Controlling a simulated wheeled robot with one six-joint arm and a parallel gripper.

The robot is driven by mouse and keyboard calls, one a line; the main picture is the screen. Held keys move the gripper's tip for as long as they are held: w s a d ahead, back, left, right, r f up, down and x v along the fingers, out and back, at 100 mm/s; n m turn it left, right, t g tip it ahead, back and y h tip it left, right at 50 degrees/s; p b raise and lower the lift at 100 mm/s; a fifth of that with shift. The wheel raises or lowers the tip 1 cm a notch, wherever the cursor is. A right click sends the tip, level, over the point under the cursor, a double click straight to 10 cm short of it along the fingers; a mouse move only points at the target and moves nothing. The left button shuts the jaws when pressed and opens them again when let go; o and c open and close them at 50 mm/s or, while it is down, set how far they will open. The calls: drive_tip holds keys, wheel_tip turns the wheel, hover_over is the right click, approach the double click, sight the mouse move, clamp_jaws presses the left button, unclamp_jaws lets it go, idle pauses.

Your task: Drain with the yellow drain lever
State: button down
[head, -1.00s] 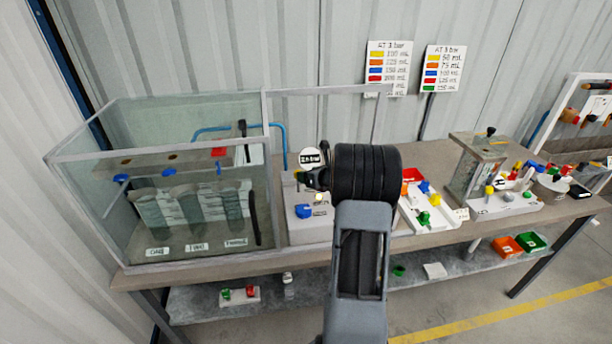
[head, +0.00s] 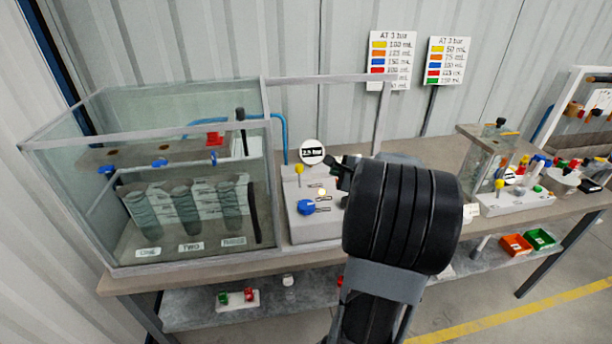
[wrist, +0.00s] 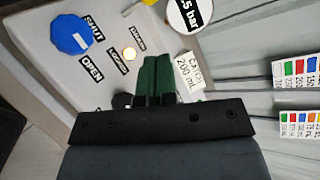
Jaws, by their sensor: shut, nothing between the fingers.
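The yellow lever knob (head: 300,169) stands on the back left of the grey control box (head: 310,232), beside the glass tank. A blue knob (head: 306,207) sits in front of it on the same box. My wrist hides the box's right part.
A round gauge sign (head: 312,152) reading 2.5 bar stands behind the yellow knob. The glass tank (head: 150,110) with three bellows is at left. A card marked 200 mL (wrist: 189,72) lies near my fingers. Another clear tank unit (head: 486,160) is at right.

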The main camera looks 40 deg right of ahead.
drive_tip(key=a+f+n, duration=0.1)
drive_tip(key=n, duration=0.3)
drive_tip(key=n+p, duration=0.3)
approach(302, 170)
drive_tip(key=shift+y, duration=0.3)
drive_tip(key=x, duration=0.6)
drive_tip(key=shift+s+d+f, duration=0.1)
drive_tip(key=shift+d, duration=0.15)
drive_tip(key=shift+p+x, duration=0.35)
drive_tip(key=shift+x, duration=0.45)
drive_tip(key=shift+g, duration=0.3)
